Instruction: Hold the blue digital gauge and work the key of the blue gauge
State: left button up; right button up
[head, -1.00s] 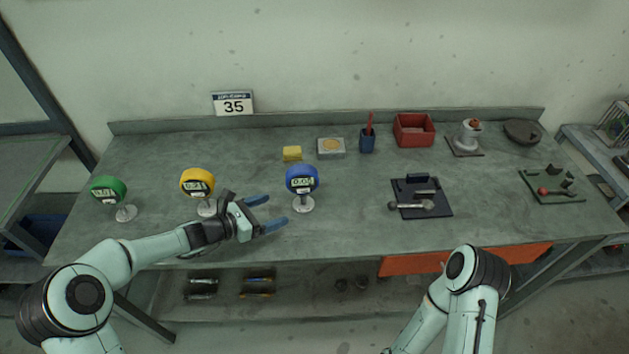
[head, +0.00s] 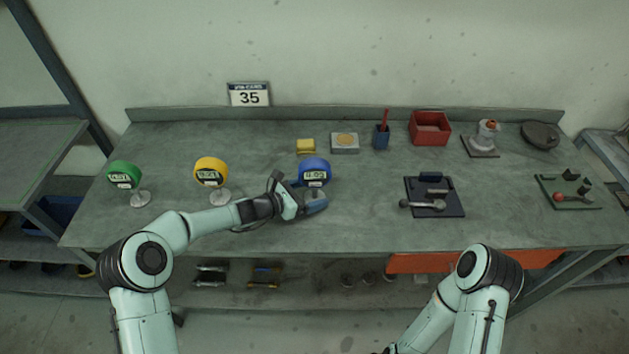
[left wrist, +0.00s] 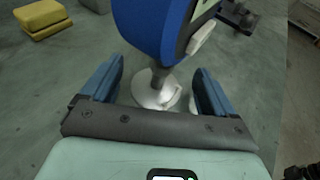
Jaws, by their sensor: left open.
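The blue digital gauge (head: 314,170) stands upright on the bench, its display facing my side. In the left wrist view the blue gauge (left wrist: 150,25) rises on a thin stem from a round metal base (left wrist: 155,90). My left gripper (head: 308,194) is at the gauge, with its open fingers (left wrist: 160,88) on either side of the stem below the head; I see gaps on both sides. A light key-like tab (left wrist: 201,38) shows on the side of the gauge head.
A yellow gauge (head: 211,171) and a green gauge (head: 124,174) stand to the left. A yellow sponge-like block (head: 306,146) and a grey box (head: 344,143) lie behind the blue gauge. A dark plate with a lever (head: 434,198) lies to the right, with clear bench between.

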pick_arm(q)
jog(key=shift+w+d+f, duration=0.1)
jog(key=shift+w+d, duration=0.05)
jog(key=shift+d, duration=0.05)
jog(key=c, duration=1.5)
pick_arm(e)
grip_shut()
dwell(0.6)
